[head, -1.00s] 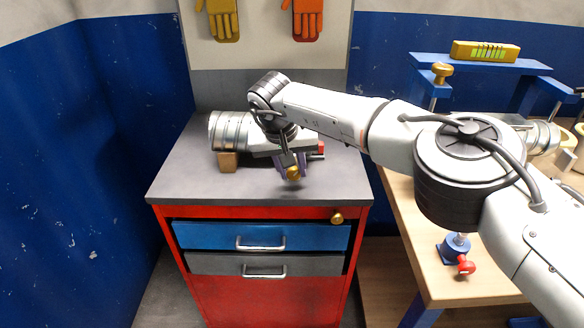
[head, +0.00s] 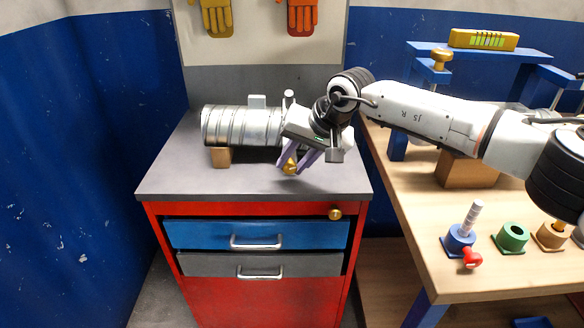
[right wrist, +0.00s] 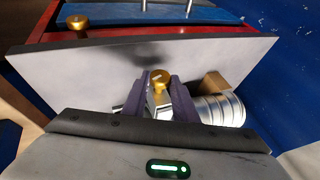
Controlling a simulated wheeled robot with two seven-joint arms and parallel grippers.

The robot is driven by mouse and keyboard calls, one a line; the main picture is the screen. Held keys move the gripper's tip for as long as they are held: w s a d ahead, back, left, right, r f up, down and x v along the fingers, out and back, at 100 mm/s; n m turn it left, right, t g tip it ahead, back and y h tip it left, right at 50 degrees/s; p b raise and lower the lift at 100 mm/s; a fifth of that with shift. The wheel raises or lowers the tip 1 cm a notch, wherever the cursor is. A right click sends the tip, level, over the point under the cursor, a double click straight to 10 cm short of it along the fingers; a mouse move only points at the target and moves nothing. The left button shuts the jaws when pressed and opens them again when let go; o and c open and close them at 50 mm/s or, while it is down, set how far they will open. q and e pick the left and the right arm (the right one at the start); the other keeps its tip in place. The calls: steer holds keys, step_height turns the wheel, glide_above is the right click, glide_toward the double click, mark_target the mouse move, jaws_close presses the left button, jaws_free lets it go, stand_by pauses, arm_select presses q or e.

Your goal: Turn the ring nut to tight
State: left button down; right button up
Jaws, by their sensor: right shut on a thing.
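The silver spiral duct (head: 240,125) lies on its side on top of the red cabinet, resting on a small wooden block (head: 221,157). The gold ring nut (head: 291,166) is at the right end of the duct, low at its front. My right gripper (head: 298,162) reaches it from above, with its purple fingers on either side of the nut. In the right wrist view the gold ring nut (right wrist: 159,77) shows between the fingertips (right wrist: 160,84), and the gripper is shut on it. The clamp parts behind the nut are mostly hidden by my gripper. My left gripper is not in view.
The grey cabinet top (head: 190,181) is clear in front of the duct. Drawers with handles are below it, with a gold knob (head: 335,214).

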steer(key=shift+y, duration=0.3)
steer(key=o, duration=1)
steer(key=shift+o, duration=0.2)
steer(key=b+v, duration=0.1)
steer(key=v, duration=0.9)
steer(key=shift+r, duration=0.15)
steer(key=shift+s, duration=0.1)
